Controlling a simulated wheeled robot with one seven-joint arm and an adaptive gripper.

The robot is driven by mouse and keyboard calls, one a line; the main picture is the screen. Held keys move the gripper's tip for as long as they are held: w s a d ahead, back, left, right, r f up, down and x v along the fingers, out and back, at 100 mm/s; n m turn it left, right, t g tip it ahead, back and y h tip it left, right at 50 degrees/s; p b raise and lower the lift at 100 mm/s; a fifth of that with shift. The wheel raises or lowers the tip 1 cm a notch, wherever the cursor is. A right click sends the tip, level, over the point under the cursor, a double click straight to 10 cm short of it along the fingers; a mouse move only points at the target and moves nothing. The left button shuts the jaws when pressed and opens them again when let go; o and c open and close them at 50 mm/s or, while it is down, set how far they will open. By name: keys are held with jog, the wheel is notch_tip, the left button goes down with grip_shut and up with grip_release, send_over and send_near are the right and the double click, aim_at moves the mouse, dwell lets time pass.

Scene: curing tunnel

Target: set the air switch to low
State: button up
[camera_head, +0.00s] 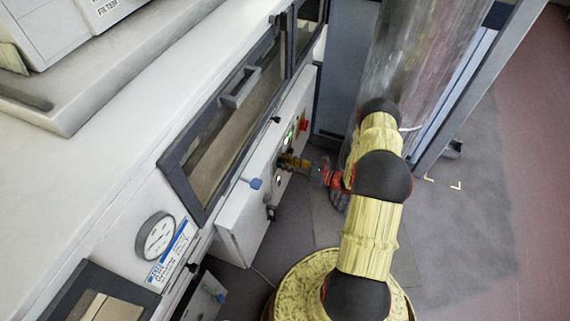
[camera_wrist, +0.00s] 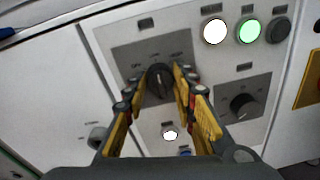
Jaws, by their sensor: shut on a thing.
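A dark round knob (camera_wrist: 160,82) sits on a grey label plate (camera_wrist: 128,58) with several small position labels around its top; the lettering is too blurred to read surely. Its grip bar looks roughly upright in the wrist view. My gripper (camera_wrist: 158,88) has its yellow fingers on either side of this knob and is shut on it. In the head view my gripper (camera_head: 287,162) reaches left to the white control panel (camera_head: 262,185), and its fingers hide the knob there.
Right of the knob is a second dark knob (camera_wrist: 243,105) on its own plate. Above it are a lit white button (camera_wrist: 214,31), a green one (camera_wrist: 250,30) and a dark one (camera_wrist: 278,30).

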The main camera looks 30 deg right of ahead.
jog(key=shift+s+a+f, duration=0.15)
jog(key=shift+a, duration=0.05)
jog(key=o, duration=0.8)
jog(key=shift+o, duration=1.8)
jog(key=shift+d, duration=0.1)
jog(key=v, duration=1.2)
jog(key=shift+r, duration=0.2)
